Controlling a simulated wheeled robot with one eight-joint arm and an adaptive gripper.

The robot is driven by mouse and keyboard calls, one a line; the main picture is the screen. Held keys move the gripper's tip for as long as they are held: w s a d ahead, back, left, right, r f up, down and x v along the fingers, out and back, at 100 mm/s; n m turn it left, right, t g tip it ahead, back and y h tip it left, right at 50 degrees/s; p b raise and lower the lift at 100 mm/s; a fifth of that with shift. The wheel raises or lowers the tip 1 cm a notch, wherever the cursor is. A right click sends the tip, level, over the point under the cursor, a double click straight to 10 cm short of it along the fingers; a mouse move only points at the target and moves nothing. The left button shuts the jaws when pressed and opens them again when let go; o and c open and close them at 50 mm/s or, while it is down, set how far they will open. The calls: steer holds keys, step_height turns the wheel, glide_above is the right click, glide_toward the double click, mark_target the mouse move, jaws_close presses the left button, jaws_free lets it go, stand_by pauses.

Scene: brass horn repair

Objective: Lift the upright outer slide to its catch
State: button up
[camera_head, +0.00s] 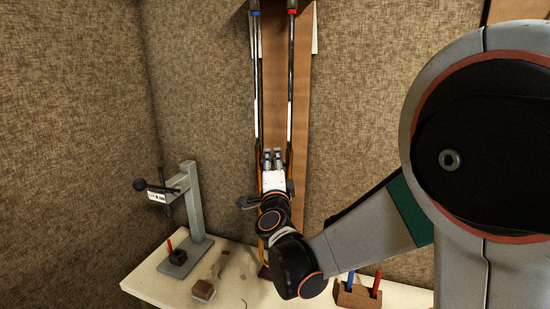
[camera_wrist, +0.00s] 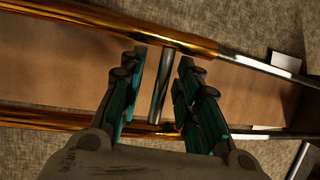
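The outer slide, a pair of gold tubes, stands upright against a brown board in the head view. Its left tube (camera_head: 259,180) shows beside my gripper (camera_head: 272,158); my arm hides much of its lower part. In the wrist view, the gold tubes (camera_wrist: 195,42) cross the picture, joined by a silver cross brace (camera_wrist: 159,88). My gripper (camera_wrist: 163,62) is open, with one teal finger on each side of the brace. A gap shows on the left; contact on the right is unclear. Silver and dark inner tubes (camera_head: 256,90) rise above. I cannot identify the catch.
The brown board (camera_head: 273,75) is behind the tubes.

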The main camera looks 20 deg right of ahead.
steer(key=shift+s, duration=0.1)
jaws_close()
step_height(320, 180, up, 32)
steer(key=p, duration=1.9)
steer(key=shift+r, duration=0.35)
steer(key=shift+c, duration=0.2)
jaws_free()
steer(key=shift+o, duration=0.2)
